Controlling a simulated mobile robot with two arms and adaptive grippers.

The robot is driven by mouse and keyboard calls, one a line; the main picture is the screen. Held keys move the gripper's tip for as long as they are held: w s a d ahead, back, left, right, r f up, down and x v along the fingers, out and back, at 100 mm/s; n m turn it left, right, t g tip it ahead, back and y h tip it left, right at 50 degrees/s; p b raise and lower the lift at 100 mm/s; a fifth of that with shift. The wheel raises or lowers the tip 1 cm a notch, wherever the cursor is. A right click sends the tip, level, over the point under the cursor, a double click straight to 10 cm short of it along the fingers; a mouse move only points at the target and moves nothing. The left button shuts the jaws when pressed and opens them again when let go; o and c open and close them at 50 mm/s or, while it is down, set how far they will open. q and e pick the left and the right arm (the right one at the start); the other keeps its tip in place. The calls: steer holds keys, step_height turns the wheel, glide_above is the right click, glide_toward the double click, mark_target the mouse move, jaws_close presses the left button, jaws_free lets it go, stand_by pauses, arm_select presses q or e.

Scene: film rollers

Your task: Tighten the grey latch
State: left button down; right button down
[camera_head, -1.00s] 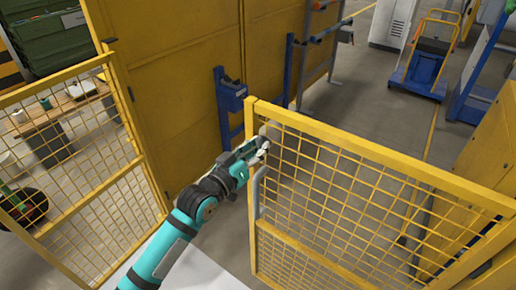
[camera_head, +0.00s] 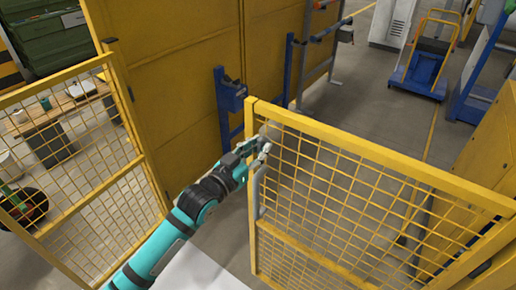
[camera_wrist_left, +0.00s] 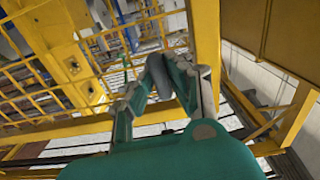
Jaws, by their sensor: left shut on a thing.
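The yellow mesh gate (camera_head: 370,152) stands at the middle right, with a grey bar-like handle (camera_head: 257,195) on its left post. My left gripper (camera_head: 262,149) is at the upper part of this post, just above the handle. In the left wrist view its fingers (camera_wrist_left: 160,85) are closed around a dark grey rounded piece, which I take to be the grey latch (camera_wrist_left: 155,75). The fingers hide most of the latch in the head view. My right gripper is in neither view.
A second yellow mesh panel (camera_head: 75,165) stands at the left, with an open gap between it and the gate. A yellow wall (camera_head: 180,80) and a blue post with a box (camera_head: 232,98) are behind. A blue trolley (camera_head: 422,70) is at the far right.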

arm_select(q)
steer(key=shift+f, duration=0.1)
steer(key=c, duration=1.3)
jaws_free()
steer(key=v, duration=1.2)
